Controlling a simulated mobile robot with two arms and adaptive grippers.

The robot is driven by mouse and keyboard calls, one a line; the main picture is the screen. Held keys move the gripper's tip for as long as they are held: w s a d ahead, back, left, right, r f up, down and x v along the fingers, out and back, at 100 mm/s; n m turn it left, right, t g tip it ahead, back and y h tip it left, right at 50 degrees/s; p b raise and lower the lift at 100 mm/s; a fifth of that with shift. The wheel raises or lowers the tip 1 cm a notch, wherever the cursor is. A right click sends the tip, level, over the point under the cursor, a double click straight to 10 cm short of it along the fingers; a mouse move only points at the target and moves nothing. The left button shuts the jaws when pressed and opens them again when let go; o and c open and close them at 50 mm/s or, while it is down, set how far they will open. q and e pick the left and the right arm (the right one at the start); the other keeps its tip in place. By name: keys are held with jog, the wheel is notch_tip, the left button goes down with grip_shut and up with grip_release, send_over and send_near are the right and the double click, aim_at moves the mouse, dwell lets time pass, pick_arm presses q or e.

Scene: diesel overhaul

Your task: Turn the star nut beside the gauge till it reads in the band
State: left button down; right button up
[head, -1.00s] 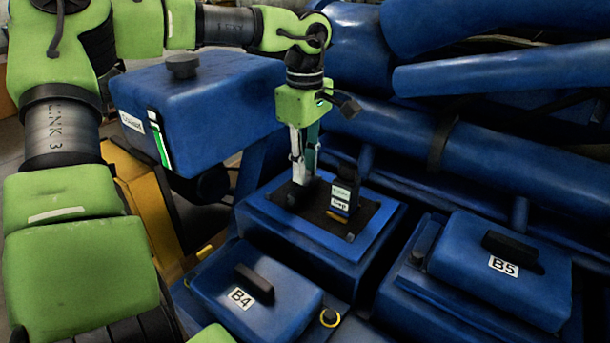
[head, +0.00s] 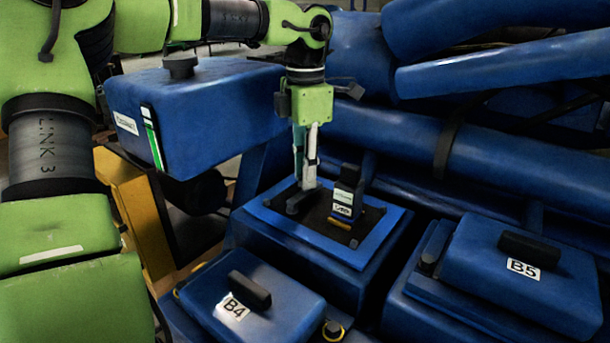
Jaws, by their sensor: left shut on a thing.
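My left gripper (head: 305,184) points straight down over the open blue housing and is shut on the dark star nut (head: 293,206). The fingers hide much of the nut; one arm of it shows at the lower left of the fingertips. Just right of the nut stands the gauge (head: 345,191), a small upright black block with a pale green and white face, a small label and a yellow strip at its foot. Its reading is too small to tell. My right gripper is not in view.
The blue housing (head: 269,217) has a dark recessed top. Blue covers marked B4 (head: 281,286) and B5 (head: 563,285) sit in front and at right. A blue coolant tank (head: 225,115) with a green level strip stands at left. Thick blue pipes (head: 500,175) run behind.

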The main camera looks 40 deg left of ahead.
pick_arm(q)
jog(key=n+b, duration=0.1)
jog(key=n, duration=0.2)
jog(key=shift+n+b, duration=0.3)
jog(key=shift+n, duration=1.1)
jog(key=shift+r, duration=0.1)
jog(key=c, duration=1.8)
grip_release()
jog(key=shift+r, duration=0.1)
notch_tip(320, 180, up, 12)
jog(key=shift+f, duration=0.15)
